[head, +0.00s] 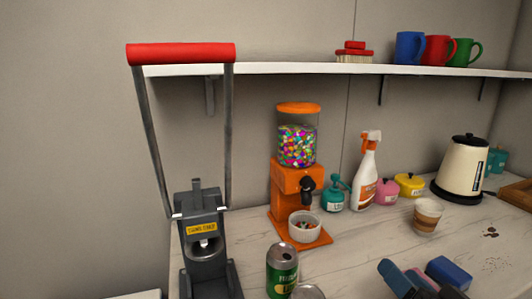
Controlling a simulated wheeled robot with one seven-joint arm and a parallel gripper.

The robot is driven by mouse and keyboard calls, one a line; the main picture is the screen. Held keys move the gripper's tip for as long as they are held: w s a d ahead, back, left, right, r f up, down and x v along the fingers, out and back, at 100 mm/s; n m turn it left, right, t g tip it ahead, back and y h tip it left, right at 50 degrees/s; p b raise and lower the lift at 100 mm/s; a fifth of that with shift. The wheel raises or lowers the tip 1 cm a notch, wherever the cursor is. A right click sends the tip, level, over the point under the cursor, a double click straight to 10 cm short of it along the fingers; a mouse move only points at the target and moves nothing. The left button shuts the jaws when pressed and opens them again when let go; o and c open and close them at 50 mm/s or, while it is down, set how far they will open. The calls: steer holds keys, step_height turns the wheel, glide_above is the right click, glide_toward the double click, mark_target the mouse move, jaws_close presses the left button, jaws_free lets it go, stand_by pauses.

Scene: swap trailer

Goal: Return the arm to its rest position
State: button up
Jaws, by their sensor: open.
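A can crusher with a raised red handle (181,53) stands at left. A green can (282,271) is near the front, an orange candy dispenser (297,178) behind it. A shelf (290,69) holds mugs.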

steer(key=s+a+f+n+g+h, duration=0.15)
steer(key=s+f, duration=0.25)
steer(key=s, duration=1)
steer(key=s+d+f+h, duration=0.15)
steer(key=s+f, duration=0.35)
steer(key=s, duration=0.9)
steer(key=s+a+r+n, duration=0.1)
steer(key=s+r+n, duration=0.2)
steer(key=s, duration=0.6)
steer(key=shift+s+a+r, duration=0.3)
steer(key=shift+a+r, duration=0.1)
steer(key=shift+r, duration=0.1)
stand_by(0.7)
